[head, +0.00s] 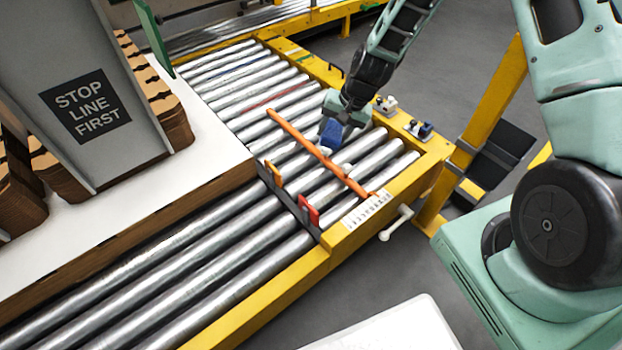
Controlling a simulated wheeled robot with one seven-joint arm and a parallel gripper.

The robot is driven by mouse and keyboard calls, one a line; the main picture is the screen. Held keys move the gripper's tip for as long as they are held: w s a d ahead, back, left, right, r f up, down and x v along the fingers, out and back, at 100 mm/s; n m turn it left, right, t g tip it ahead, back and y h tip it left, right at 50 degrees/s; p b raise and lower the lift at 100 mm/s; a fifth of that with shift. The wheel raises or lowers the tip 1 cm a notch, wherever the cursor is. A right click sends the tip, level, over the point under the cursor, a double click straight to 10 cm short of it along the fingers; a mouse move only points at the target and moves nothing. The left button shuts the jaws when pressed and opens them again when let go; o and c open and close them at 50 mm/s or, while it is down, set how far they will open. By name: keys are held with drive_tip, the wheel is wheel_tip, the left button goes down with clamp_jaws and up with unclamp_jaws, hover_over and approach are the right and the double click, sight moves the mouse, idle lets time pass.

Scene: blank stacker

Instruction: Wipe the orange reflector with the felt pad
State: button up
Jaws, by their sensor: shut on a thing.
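My gripper (333,122) is over the roller conveyor, shut on a blue pad (331,135), which I take to be the felt pad. The pad is just behind a long orange bar that lies slantwise above the rollers; I cannot tell if they touch. The small orange reflector (273,174) stands on the divider at the near edge of this roller section, to the lower left of my gripper and apart from the pad. A red reflector (309,211) stands on the same divider, to the right of the orange one.
The orange bar (315,150) crosses between my gripper and the reflectors. A yellow frame (400,190) edges the rollers, with small fittings on its right side. Brown stacked blanks (168,112) and a grey panel reading "STOP LINE FIRST" (85,105) stand on the white-topped table at left.

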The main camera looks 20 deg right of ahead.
drive_tip(key=w+f+m+t+b, duration=0.2)
drive_tip(key=w+f+b, duration=0.2)
drive_tip(key=f+b, duration=0.4)
drive_tip(key=w+a+f+m+t+b, duration=0.1)
drive_tip(key=w+f+m+t+b, duration=0.1)
drive_tip(key=f+b, duration=0.7)
drive_tip(key=w+f+m+t+b, duration=0.2)
drive_tip(key=w+f+b, duration=0.3)
drive_tip(key=f+b, duration=0.4)
drive_tip(key=shift+w+a+m+b, duration=0.3)
drive_tip(key=shift+m+b, duration=0.6)
drive_tip(key=shift+b, duration=2.35)
drive_tip(key=shift+w+d+f+m+t+b, duration=0.25)
drive_tip(key=shift+w+b, duration=0.25)
drive_tip(key=shift+b, duration=0.25)
drive_tip(key=shift+a+h, duration=0.3)
drive_tip(key=shift+a, duration=0.2)
drive_tip(key=shift+s+a+b, duration=0.15)
drive_tip(key=shift+s+a, duration=0.15)
drive_tip(key=shift+a, duration=0.5)
drive_tip(key=shift+s+a+b, duration=0.15)
drive_tip(key=shift+s+a, duration=0.15)
drive_tip(key=shift+a, duration=0.5)
drive_tip(key=shift+s+a+b, duration=0.15)
drive_tip(key=shift+s+a, duration=0.15)
drive_tip(key=shift+a, duration=0.5)
drive_tip(key=shift+s+a, duration=0.2)
drive_tip(key=shift+a, duration=0.4)
drive_tip(key=shift+s+a, duration=0.15)
drive_tip(key=shift+a, duration=0.4)
